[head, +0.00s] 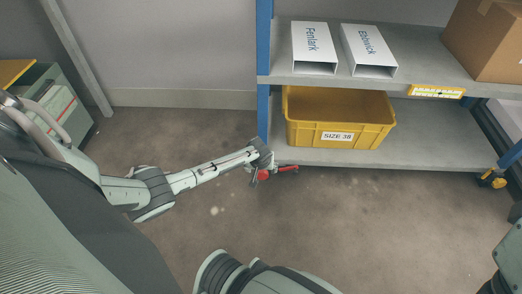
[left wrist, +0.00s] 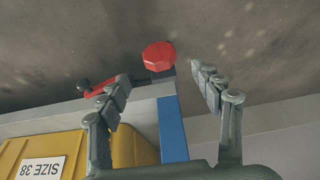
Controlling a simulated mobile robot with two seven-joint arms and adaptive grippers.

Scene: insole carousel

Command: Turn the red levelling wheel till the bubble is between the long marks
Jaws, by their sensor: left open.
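The red levelling wheel (head: 263,175) is low at the foot of the shelf's blue left post. In the left wrist view it is a faceted red knob (left wrist: 159,56) at the post's end. My left gripper (head: 257,177) is at the wheel and partly covers it in the head view. In the left wrist view its two fingers (left wrist: 160,76) are spread, one on each side of the wheel, with visible gaps. A yellow strip with a pale marked window (head: 437,91) on the upper shelf edge looks like the level. Its bubble is too small to read. My right gripper is out of view.
A red lever (head: 288,168) with a dark knob sticks out right of the wheel, close to the left finger in the wrist view (left wrist: 105,87). A yellow SIZE 38 bin (head: 336,137) stands on the lower shelf. Open floor lies in front.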

